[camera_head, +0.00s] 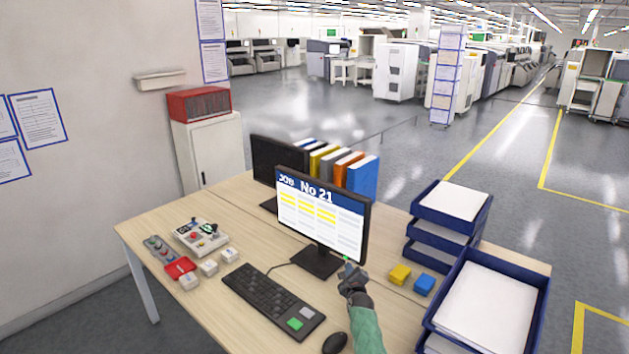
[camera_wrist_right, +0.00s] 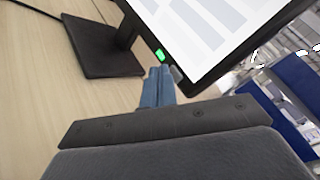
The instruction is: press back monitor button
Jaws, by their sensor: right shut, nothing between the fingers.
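The lit monitor (camera_head: 320,215) stands on the desk and its screen reads "JOB No 21". A small green button (camera_head: 346,259) sits on its lower bezel near the right corner. In the right wrist view the green button (camera_wrist_right: 160,56) shows clearly, with a small grey button (camera_wrist_right: 177,74) beside it on the same edge. My right gripper (camera_head: 349,270) is shut and empty, just below this corner. In the right wrist view its blue-grey fingertips (camera_wrist_right: 158,73) are close under the two buttons; I cannot tell whether they touch. My left gripper is not in view.
A dark second monitor (camera_head: 278,165) and several binders (camera_head: 345,170) stand behind. A keyboard (camera_head: 272,298) and mouse (camera_head: 335,343) lie in front. Yellow (camera_head: 400,274) and blue (camera_head: 424,285) blocks and dark blue paper trays (camera_head: 536,310) are right of my right gripper.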

